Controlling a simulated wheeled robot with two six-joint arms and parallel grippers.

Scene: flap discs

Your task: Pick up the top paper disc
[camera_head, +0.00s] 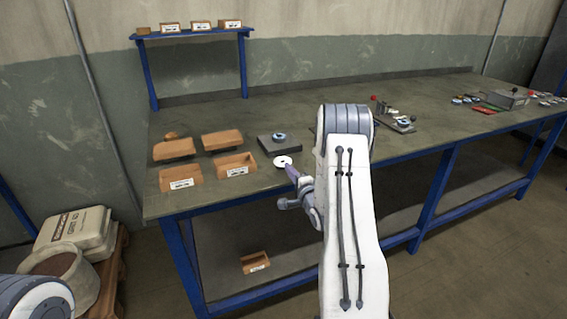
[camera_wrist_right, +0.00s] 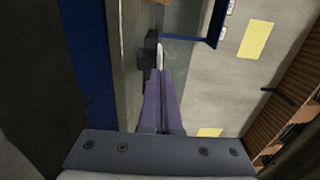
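A white paper disc (camera_head: 283,161) with a dark centre shows at the tip of my right gripper (camera_head: 291,170), close to the table's front edge. In the right wrist view the purple fingers (camera_wrist_right: 160,72) are close together, and the disc (camera_wrist_right: 160,52) shows nearly edge-on as a thin white shape at their tips. The right gripper looks shut on the disc. A dark block (camera_head: 270,146) with a round blue-and-white piece (camera_head: 279,136) on it stands just behind the disc. My left gripper is out of view.
Several brown bins (camera_head: 236,166) stand left of the block on the grey workbench (camera_head: 330,95). A blue shelf (camera_head: 190,34) with small boxes stands behind. Fixtures (camera_head: 398,122) and small parts lie further right. My right arm hides the middle of the bench.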

